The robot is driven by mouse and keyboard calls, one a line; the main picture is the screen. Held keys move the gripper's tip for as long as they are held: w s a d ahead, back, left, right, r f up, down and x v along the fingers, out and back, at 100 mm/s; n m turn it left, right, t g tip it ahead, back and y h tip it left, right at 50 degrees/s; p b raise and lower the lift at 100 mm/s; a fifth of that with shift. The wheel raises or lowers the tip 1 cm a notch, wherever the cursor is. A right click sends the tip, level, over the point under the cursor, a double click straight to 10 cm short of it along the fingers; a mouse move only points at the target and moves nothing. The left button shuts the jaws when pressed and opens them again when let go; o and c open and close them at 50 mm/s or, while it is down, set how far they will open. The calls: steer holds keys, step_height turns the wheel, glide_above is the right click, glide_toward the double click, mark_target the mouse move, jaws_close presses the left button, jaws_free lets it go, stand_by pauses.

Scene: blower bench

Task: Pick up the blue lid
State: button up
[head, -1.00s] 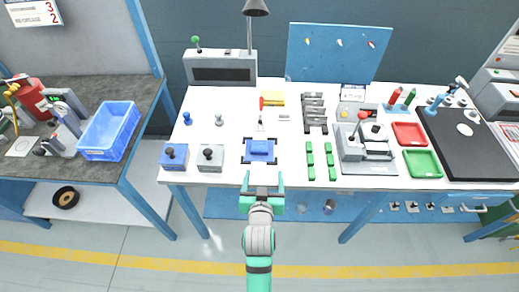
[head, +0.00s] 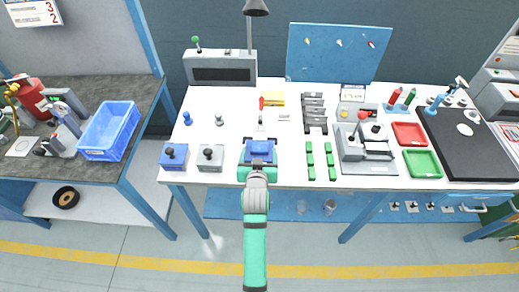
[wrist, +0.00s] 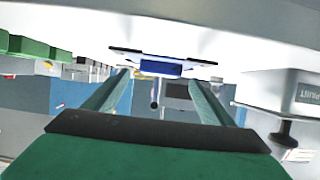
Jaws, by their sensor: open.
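The blue lid (head: 262,147) looks like the small blue block on a dark-cornered fixture at the bench's front edge. My gripper (head: 258,164) is right at its near side in the head view and hides the fixture's front. In the wrist view the blue lid (wrist: 160,68) shows ahead, between the tips of the two green fingers (wrist: 158,80). The gripper is open with nothing held. I cannot tell whether the fingers touch the lid or reach around its sides.
A grey box (head: 210,157) and a blue box (head: 173,156), both with black knobs, stand to the left. Several green blocks (head: 311,160) lie close on the right. A grey machine (head: 367,150) and red (head: 409,134) and green (head: 422,163) trays are farther right.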

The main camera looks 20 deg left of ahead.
mark_target(260, 149)
steer(key=shift+x, duration=1.45)
steer(key=shift+d, duration=0.1)
steer(key=shift+c, duration=0.4)
steer(key=c, duration=1.1)
